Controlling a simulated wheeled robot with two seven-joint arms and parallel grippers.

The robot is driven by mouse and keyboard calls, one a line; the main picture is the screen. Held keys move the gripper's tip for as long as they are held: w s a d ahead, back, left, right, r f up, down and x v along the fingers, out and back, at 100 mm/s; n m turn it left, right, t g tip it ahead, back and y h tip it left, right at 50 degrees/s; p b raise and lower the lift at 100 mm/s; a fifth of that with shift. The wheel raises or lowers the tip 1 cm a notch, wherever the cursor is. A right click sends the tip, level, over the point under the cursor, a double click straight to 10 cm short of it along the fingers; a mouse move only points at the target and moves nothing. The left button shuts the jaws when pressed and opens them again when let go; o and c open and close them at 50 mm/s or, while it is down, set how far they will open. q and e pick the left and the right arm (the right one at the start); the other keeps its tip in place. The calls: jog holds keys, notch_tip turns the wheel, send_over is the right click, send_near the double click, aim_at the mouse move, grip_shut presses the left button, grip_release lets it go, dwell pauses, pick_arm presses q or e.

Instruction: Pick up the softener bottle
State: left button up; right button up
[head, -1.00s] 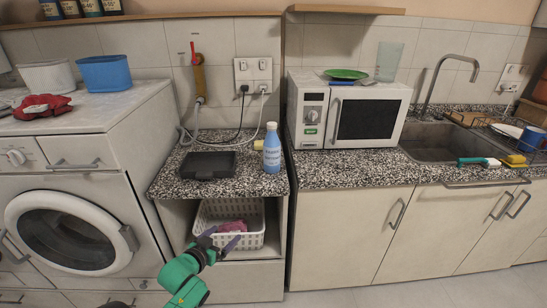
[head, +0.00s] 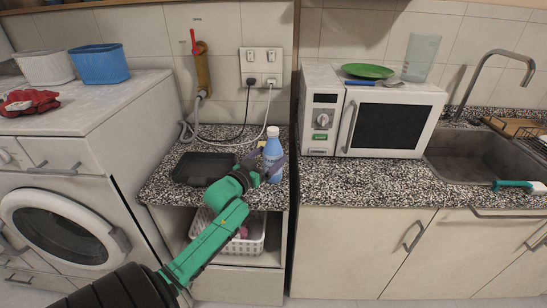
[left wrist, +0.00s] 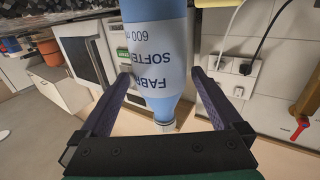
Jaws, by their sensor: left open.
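The softener bottle (head: 272,148) is blue with a white cap and a pale label. It stands upright on the speckled counter between the washing machine and the microwave. My left gripper (head: 267,164) is open at the bottle, with its dark fingers on either side of it. In the left wrist view the bottle (left wrist: 158,60) appears upside down, between the two spread fingers of the gripper (left wrist: 161,80). Contact with the fingers cannot be made out. My right gripper is not in view.
A dark flat box (head: 203,168) lies left of the bottle. A hose and cables (head: 225,142) run behind at the wall. A white basket (head: 200,226) sits on the shelf below.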

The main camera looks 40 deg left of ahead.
pick_arm(q)
jog(key=w, duration=0.2)
jog(key=shift+w+a+p, duration=0.15)
jog(key=shift+w+p, duration=0.2)
jog(key=shift+p, duration=0.05)
jog(key=shift+w+a+f, duration=0.1)
jog(key=shift+w, duration=1)
jog(key=shift+w+f, duration=0.15)
jog(key=shift+w, duration=0.15)
jog(key=shift+c, duration=0.6)
jog(key=shift+s, duration=0.1)
grip_shut()
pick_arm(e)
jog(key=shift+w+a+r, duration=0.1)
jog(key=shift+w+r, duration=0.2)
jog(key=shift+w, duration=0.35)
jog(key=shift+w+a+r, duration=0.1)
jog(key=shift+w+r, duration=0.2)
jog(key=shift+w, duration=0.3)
pick_arm(q)
jog(key=shift+r, duration=0.2)
